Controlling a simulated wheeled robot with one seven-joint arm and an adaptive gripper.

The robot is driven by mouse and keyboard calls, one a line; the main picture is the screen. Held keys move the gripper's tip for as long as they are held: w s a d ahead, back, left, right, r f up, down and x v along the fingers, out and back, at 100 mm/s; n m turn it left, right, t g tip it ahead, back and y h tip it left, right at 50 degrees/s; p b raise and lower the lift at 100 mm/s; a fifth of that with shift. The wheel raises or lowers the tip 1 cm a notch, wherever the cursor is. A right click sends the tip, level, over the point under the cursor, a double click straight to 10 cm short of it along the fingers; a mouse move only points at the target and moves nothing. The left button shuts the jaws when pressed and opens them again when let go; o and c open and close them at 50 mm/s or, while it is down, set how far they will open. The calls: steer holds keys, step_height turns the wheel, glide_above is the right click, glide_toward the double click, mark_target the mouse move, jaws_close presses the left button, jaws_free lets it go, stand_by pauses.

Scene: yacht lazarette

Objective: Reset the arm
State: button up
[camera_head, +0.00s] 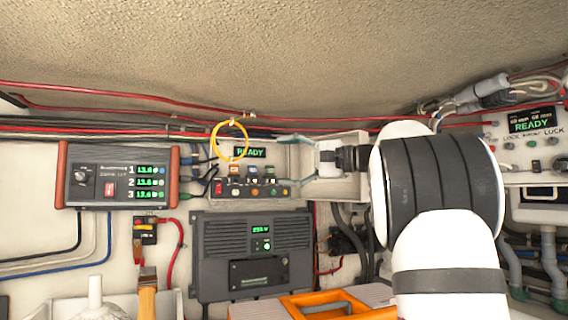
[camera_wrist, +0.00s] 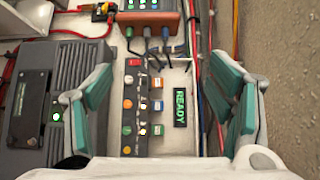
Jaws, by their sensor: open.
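My gripper (camera_wrist: 166,112) is open and empty in the wrist view, its two teal-padded fingers spread to the left and right. Between them, farther off, is a control panel with rows of coloured buttons (camera_wrist: 127,104) and a green READY display (camera_wrist: 180,107). In the head view my white and black arm reaches in from the right, and my gripper (camera_head: 290,163) is by the right side of that same panel (camera_head: 247,172). I cannot tell whether a finger touches it.
A grey power unit (camera_head: 251,252) is below the panel. A battery monitor (camera_head: 118,175) hangs at left. A yellow ring (camera_head: 229,141) hangs before the panel. Red cables (camera_head: 120,92) run along the top. A brush (camera_head: 147,293) and an orange-handled item (camera_head: 335,304) are low in front.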

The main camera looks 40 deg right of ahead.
stand_by(0.3)
steer(key=s+a+f+n+g+h, duration=0.1)
steer(key=s+a+f+n+g, duration=0.2)
steer(key=a+f, duration=0.65)
steer(key=s+a+f+g+h, duration=0.1)
steer(key=s+a+f+g, duration=0.4)
steer(key=a, duration=0.7)
steer(key=s+a+f+n+g+h, duration=0.1)
steer(key=s+a+f+n+h, duration=0.1)
steer(key=s+f, duration=0.7)
steer(key=s+a+f+n+g+h, duration=0.1)
steer(key=s+a+f+n+h, duration=0.2)
steer(key=s+f, duration=0.7)
steer(key=shift+s+a+f+n+h, duration=0.2)
steer(key=shift+f+n+h, duration=0.8)
steer(key=shift+n, duration=1)
